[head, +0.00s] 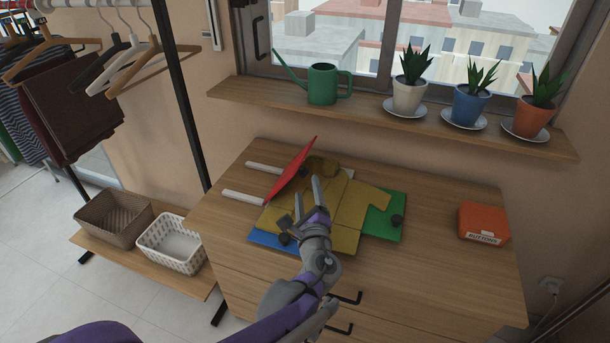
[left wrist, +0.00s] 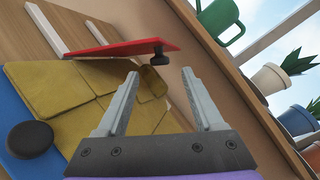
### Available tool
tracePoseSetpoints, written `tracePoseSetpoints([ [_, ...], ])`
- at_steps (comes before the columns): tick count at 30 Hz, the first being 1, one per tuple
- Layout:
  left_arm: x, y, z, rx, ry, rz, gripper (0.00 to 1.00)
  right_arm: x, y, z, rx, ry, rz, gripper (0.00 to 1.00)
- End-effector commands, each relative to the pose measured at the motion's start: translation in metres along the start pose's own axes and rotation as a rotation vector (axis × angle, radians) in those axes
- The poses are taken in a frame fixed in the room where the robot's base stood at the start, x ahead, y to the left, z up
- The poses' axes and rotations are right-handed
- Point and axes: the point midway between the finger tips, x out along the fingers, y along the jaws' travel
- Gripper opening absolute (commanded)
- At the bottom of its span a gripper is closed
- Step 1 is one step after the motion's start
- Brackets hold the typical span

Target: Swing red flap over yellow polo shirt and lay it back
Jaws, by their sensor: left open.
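The yellow polo shirt (head: 347,209) lies spread on a folding board on the wooden dresser; it also shows in the left wrist view (left wrist: 60,90). The red flap (head: 292,169) stands tilted up at the shirt's left side, with a dark knob at its edge in the left wrist view (left wrist: 130,48). Blue (head: 265,239) and green (head: 385,222) panels show from under the shirt. My left gripper (head: 309,199) is open above the shirt, near the raised red flap. Its fingers hold nothing and appear apart from the flap's knob. My right gripper is not in view.
Two white bars (head: 243,198) lie left of the board. An orange buttons box (head: 483,223) stands at the dresser's right. A shelf (head: 440,128) behind holds a green watering can (head: 322,84) and potted plants. Baskets (head: 172,244) stand lower left.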

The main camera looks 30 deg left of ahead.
Motion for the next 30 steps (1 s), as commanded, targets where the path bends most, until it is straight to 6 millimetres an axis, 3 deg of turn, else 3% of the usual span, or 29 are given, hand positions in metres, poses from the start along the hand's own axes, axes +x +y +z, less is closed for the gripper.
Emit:
tracePoseSetpoints([
  [6,0.044,0.002,0.000,-0.001,-0.002,0.003,0.69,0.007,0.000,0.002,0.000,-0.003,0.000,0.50],
  [12,0.071,0.001,0.000,-0.001,-0.001,0.002,0.69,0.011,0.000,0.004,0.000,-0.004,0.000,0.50],
  [24,0.080,0.001,0.000,-0.003,0.000,0.002,0.69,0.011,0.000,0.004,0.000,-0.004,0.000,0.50],
  [26,0.080,0.001,0.000,-0.002,0.000,0.002,0.61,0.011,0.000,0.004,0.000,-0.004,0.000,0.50],
  [30,0.079,0.001,0.000,-0.002,0.000,0.002,0.36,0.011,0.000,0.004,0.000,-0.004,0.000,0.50],
])
